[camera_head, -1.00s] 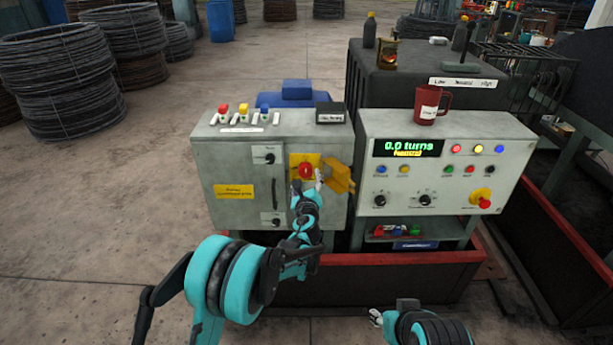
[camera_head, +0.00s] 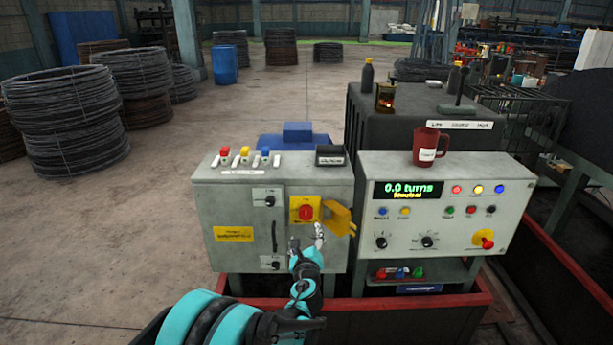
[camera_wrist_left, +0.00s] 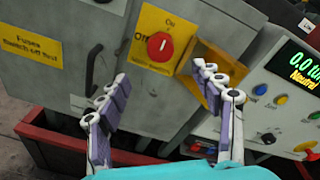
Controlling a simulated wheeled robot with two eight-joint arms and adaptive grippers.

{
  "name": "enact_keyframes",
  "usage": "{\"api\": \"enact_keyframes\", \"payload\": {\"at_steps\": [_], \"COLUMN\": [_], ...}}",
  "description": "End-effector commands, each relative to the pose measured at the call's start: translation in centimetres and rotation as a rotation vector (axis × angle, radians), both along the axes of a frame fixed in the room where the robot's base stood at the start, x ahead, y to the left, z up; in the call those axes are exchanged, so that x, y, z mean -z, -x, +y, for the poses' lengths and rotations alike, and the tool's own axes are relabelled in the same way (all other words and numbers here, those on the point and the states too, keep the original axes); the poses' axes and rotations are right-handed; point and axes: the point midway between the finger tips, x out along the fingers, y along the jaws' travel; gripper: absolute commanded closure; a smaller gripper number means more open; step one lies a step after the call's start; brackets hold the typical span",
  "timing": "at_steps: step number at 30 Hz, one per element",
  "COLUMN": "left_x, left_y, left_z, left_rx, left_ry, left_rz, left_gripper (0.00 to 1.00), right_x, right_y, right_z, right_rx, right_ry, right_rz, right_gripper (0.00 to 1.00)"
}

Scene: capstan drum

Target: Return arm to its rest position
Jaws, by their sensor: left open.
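My left gripper (camera_head: 306,243) is open and empty in front of the left grey cabinet (camera_head: 240,213). In the left wrist view its two fingers (camera_wrist_left: 165,110) stand wide apart with nothing between them. Beyond them is a red rotary switch (camera_wrist_left: 160,46) on a yellow plate; it also shows in the head view (camera_head: 306,212). The gripper looks apart from the switch. A yellow hinged bracket (camera_head: 338,218) stands out just right of the switch. My right gripper is outside both current views.
The right control box (camera_head: 446,200) has a display reading 0.0 turns, buttons and knobs. A red mug (camera_head: 426,147) stands on it. A red-rimmed trough (camera_head: 400,303) runs below both cabinets. Wire coils (camera_head: 64,120) stand at left. The floor at left is open.

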Motion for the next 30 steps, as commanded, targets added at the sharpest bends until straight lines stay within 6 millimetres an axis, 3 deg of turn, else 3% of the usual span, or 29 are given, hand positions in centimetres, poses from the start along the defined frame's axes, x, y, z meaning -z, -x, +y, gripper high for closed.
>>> {"api": "enact_keyframes", "payload": {"at_steps": [5,8,12,18,24,30], "left_x": [-2.8,-4.7,-6.1,-5.8,-3.5,-0.7], "left_y": [2.0,4.8,10.0,19.3,29.4,36.8], "left_z": [4.5,8.5,13.5,18.1,19.7,18.7], "left_rx": [-0.109,-0.222,-0.4,-0.67,-0.96,-1.199], "left_ry": [0.228,0.464,0.814,1.297,1.754,2.087], "left_rz": [0.054,0.103,0.165,0.229,0.273,0.301], "left_gripper": [0.34,0.34,0.34,0.34,0.34,0.34], "right_x": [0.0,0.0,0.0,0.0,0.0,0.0], "right_y": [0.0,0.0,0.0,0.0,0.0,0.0], "right_z": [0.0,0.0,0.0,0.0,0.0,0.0], "right_rx": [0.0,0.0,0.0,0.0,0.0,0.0], "right_ry": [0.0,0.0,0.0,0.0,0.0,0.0], "right_rz": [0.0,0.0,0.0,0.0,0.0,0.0], "right_gripper": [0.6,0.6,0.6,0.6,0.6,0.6]}}
